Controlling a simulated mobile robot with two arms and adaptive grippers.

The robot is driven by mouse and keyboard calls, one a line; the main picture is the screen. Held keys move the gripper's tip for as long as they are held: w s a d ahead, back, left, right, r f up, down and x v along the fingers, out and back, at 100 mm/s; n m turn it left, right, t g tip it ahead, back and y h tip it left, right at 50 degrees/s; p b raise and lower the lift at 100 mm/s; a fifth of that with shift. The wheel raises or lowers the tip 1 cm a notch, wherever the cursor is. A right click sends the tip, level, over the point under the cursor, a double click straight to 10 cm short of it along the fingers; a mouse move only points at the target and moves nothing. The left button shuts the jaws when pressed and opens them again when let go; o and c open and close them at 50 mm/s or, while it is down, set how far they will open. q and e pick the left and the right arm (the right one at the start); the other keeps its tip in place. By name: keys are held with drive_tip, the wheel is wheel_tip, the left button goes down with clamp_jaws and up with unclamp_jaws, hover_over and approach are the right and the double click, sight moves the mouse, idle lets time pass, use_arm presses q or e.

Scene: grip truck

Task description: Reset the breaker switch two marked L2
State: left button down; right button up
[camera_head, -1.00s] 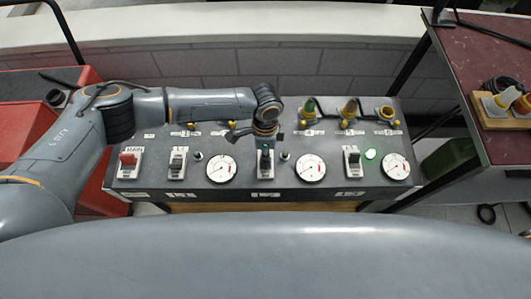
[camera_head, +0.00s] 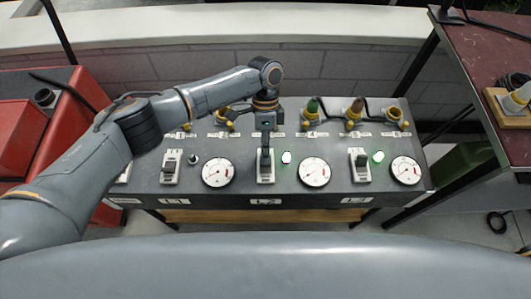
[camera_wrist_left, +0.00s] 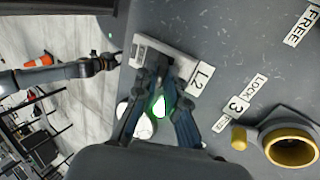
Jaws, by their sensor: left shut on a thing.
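The L2 breaker switch (camera_head: 265,178) is the middle of the switches on the grey panel (camera_head: 235,190). Its white plate and L2 label (camera_wrist_left: 200,78) show in the left wrist view. My left gripper (camera_head: 265,147) points down at it and is shut on its dark lever, which the fingers partly hide. In the left wrist view both fingers (camera_wrist_left: 160,78) reach onto the lever. The lamp (camera_head: 286,157) beside L2 is lit green. My right gripper (camera_wrist_left: 103,62) shows small at the left of the wrist view, away from the panel; its jaws are too small to read.
Another switch (camera_head: 360,166) stands to the right with a lit green lamp (camera_head: 378,156), and one (camera_head: 171,168) to the left with an unlit lamp. Round dials sit between them. Plugs and cables (camera_head: 355,110) stand behind. A red cabinet (camera_head: 20,140) is at left, a dark red table (camera_head: 480,60) at right.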

use_arm(q)
drive_tip(key=c, duration=1.4)
unclamp_jaws()
drive_tip(key=v, duration=1.2)
